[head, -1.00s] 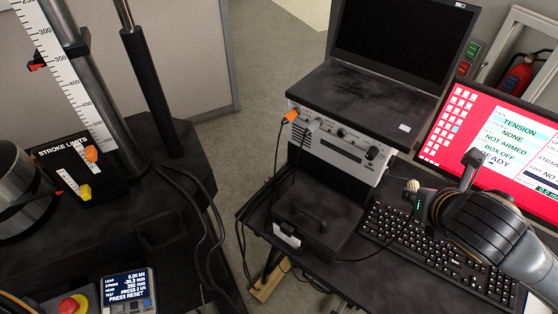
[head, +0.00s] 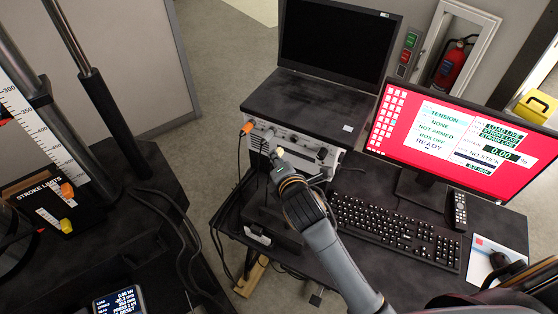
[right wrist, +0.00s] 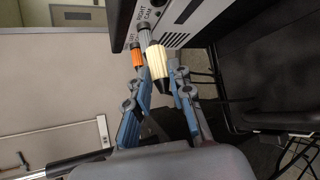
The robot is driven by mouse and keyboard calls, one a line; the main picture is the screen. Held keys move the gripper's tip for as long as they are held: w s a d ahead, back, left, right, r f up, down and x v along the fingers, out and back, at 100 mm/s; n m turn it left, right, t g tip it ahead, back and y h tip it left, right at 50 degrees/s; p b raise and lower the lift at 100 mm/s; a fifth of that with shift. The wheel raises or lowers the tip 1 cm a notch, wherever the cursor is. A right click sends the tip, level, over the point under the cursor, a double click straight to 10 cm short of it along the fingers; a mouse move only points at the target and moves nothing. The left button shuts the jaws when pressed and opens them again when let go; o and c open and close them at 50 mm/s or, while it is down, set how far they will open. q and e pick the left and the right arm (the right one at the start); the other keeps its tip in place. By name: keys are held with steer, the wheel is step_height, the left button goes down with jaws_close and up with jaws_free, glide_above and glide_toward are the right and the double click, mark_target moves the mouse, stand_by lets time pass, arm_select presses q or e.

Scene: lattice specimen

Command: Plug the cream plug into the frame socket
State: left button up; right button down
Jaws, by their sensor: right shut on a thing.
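My right gripper (head: 277,162) is shut on the cream plug (head: 279,152) just in front of the grey instrument box's connector panel (head: 311,147). In the right wrist view, the ribbed cream plug (right wrist: 158,62) lies between the blue fingers of the gripper (right wrist: 163,76), its black tapered end towards me. Its front end is close to the panel beside a grey plug (right wrist: 144,38) and an orange plug (right wrist: 137,59). I cannot tell whether it touches the panel. No socket labelled frame can be read; the socket's position is unclear. My left gripper is not in view.
A keyboard (head: 395,228) and a red-screened monitor (head: 389,114) are to the right on the dark cart. The testing frame's column (head: 108,115) and the stroke limits block (head: 40,205) are on the left.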

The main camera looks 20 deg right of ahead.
steer(key=shift+m+t+h, duration=0.3)
steer(key=shift+m, duration=0.2)
steer(key=shift+w+d+f+b, duration=0.15)
steer(key=shift+w+d+f, duration=0.15)
steer(key=shift+w+d, duration=0.25)
steer(key=shift+w+d+f+b, duration=0.15)
steer(key=shift+w+d+f, duration=0.2)
steer(key=shift+d, duration=0.35)
steer(key=shift+w+d+f+b, duration=0.15)
steer(key=shift+w+d+f, duration=0.1)
steer(key=shift+w+d, duration=0.35)
steer(key=c, duration=1.7)
jaws_free()
steer(key=shift+s, duration=0.1)
jaws_close()
